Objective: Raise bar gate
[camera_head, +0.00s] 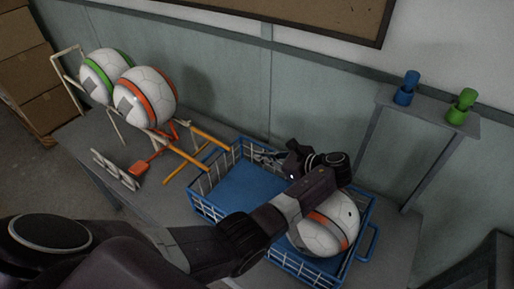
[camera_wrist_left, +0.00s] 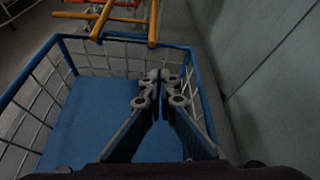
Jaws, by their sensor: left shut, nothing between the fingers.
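My left gripper (camera_head: 264,157) is over the blue wire basket (camera_head: 212,211), with its fingers pointing left toward the ball rack. In the left wrist view the gripper (camera_wrist_left: 161,86) is shut with nothing between its fingers. The rack has yellow-orange rails (camera_head: 198,155) that end near the basket's left side; they also show at the top of the left wrist view (camera_wrist_left: 152,22). A red-orange bar piece with a flat paddle (camera_head: 139,168) sits at the rack's front, apart from my gripper. My right gripper is not in view.
A green-striped ball (camera_head: 97,78) and an orange-striped ball (camera_head: 140,98) rest on the rack. Another orange-striped ball (camera_head: 318,238) is in the basket under my left arm. A grey stand (camera_head: 432,107) holds blue and green cylinders at right. The wall is close behind.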

